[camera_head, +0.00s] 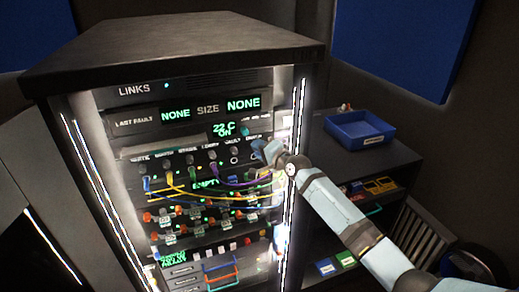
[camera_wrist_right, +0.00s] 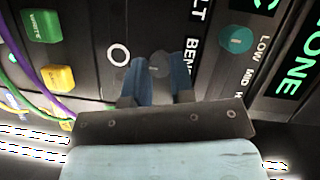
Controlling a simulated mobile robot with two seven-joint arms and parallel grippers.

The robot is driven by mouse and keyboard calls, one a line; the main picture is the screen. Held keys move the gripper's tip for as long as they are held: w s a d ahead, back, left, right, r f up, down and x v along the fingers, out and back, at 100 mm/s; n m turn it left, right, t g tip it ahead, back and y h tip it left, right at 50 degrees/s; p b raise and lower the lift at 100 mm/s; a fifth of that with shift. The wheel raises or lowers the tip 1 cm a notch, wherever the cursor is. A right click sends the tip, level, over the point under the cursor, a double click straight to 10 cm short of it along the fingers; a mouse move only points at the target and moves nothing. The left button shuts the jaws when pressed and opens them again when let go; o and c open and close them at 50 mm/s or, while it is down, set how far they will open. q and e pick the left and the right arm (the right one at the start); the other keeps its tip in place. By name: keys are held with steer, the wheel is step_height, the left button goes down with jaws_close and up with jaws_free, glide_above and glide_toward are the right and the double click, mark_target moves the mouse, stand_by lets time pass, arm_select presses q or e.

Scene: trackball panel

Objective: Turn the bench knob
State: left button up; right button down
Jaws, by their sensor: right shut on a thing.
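The bench knob (camera_wrist_right: 160,65) is a dark grey round knob on the black panel, beside white lettering that starts "BEN" in the right wrist view. My right gripper (camera_wrist_right: 161,80) has its two blue fingers on either side of the knob and is shut on it. In the head view my right gripper (camera_head: 262,150) reaches the rack's upper right from the right side and hides the bench knob. My left gripper is in neither view.
The tall rack (camera_head: 170,50) has lit displays, several knobs and coloured cables (camera_head: 215,182). A teal knob (camera_wrist_right: 236,40) marked LOW and MID sits near the bench knob. A blue tray (camera_head: 358,129) stands on the lower cabinet to the right.

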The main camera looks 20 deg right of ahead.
steer(key=c, duration=1)
jaws_free()
steer(key=b+v, duration=0.2)
steer(key=v, duration=1.2)
